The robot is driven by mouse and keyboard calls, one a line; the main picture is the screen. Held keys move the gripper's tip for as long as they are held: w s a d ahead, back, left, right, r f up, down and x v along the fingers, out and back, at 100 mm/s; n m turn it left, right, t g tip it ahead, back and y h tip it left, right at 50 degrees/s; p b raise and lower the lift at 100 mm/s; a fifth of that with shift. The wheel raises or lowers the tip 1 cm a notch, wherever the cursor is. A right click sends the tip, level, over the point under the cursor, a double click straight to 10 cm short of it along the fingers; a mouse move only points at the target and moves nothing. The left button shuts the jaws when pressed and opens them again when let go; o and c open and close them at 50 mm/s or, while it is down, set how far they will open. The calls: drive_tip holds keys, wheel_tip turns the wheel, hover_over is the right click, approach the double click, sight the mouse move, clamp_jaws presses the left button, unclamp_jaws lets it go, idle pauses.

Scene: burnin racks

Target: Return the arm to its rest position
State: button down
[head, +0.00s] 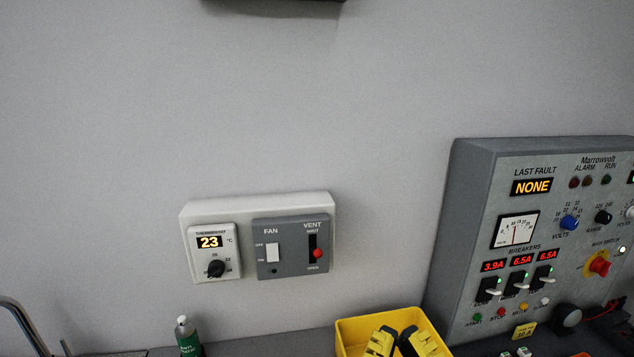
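The head view shows neither my arm nor my gripper, so the arm's pose and whether the gripper is open or shut are hidden. A dark shape (275,6) is cut off by the top edge; I cannot tell what it is.
A thermostat (228,262) reading 23 and a fan and vent panel (275,262) are on the wall. A grey control panel (470,200) stands at right. Below are a yellow bin (350,340) holding yellow-black items and a green bottle (189,343). The upper wall is bare.

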wheel_tip(320, 180, up, 24)
drive_tip(key=p, duration=2)
drive_tip(key=shift+f, duration=0.25)
drive_tip(key=shift+w, duration=0.1)
